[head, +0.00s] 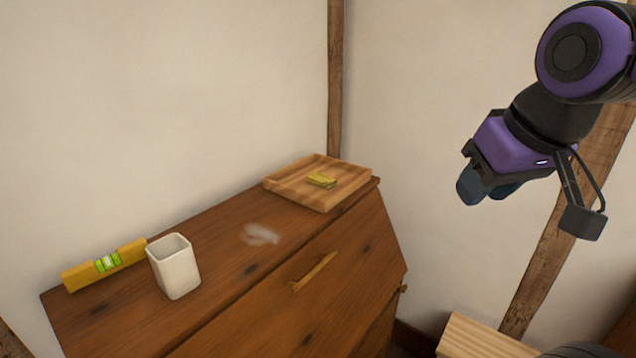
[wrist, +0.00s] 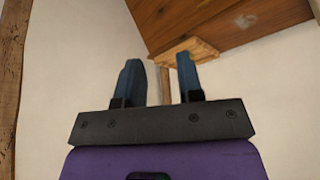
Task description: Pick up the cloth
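A small folded yellow cloth (head: 321,180) lies in a shallow wooden tray (head: 295,193) at the far right end of the wooden dresser top. My gripper (head: 488,190) is in the air to the right of the dresser, well apart from the cloth. In the wrist view my gripper (wrist: 157,80) shows two blue fingers spread apart with nothing between them. The tray (wrist: 193,50) shows beyond the fingers there, but I cannot make out the cloth in that view.
On the dresser top (head: 215,275) stand a white square cup (head: 175,268) and a yellow spirit level (head: 105,264) at left. A whitish smudge (head: 260,234) marks the wood before the tray. Walls rise behind; a light wooden piece (head: 475,338) is at lower right.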

